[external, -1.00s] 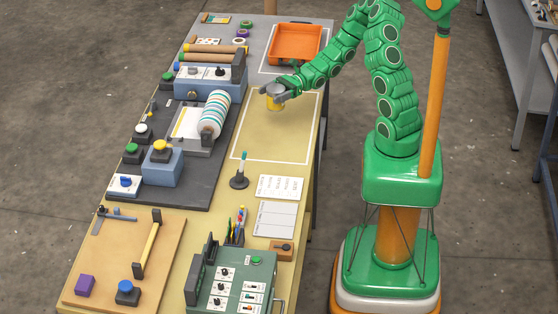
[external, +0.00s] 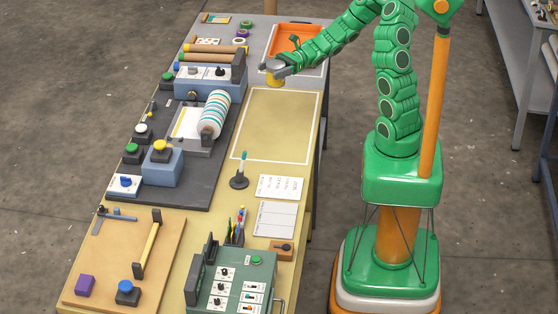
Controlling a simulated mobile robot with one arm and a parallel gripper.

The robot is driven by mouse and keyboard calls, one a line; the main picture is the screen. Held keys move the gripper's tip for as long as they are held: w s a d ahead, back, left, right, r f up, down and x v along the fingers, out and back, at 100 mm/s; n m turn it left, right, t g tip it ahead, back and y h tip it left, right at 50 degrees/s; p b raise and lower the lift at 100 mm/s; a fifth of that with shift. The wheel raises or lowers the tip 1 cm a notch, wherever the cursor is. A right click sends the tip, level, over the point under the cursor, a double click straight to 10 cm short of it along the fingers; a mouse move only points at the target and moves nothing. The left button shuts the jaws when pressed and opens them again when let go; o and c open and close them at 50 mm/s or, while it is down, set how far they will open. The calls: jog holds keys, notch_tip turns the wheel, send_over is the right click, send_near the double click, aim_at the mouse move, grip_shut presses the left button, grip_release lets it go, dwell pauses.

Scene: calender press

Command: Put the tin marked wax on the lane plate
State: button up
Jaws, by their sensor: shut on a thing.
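A small yellow tin (external: 274,83) is held in my gripper (external: 270,73), which is shut on it. The tin is near the front edge of the orange tray's outlined area, just beyond the empty outlined yellow area. Whether it is lifted or touching the surface is hard to tell. Any mark on the tin is too small to read. No plate is clearly labelled as the lane plate in this view.
The white-outlined yellow area (external: 270,125) is bare. The orange tray (external: 300,38) stands behind my gripper, partly hidden by my arm. A striped roller (external: 214,113) and a blue control box (external: 211,80) stand to the left. A small stand (external: 239,180) is nearer the camera.

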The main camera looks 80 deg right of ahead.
jog(key=shift+a+r, duration=0.15)
jog(key=shift+r, duration=0.35)
jog(key=w+a+n+g+y, duration=0.3)
jog(key=a+g, duration=0.1)
jog(key=a, duration=0.8)
jog(key=n+g, duration=0.9)
jog(key=g, duration=0.5)
send_over(278, 218)
jog(key=shift+y, duration=0.3)
jog(key=shift+f, duration=10.2)
jog(key=shift+f, duration=0.1)
jog(key=o, duration=1.2)
jog(key=shift+c, duration=0.2)
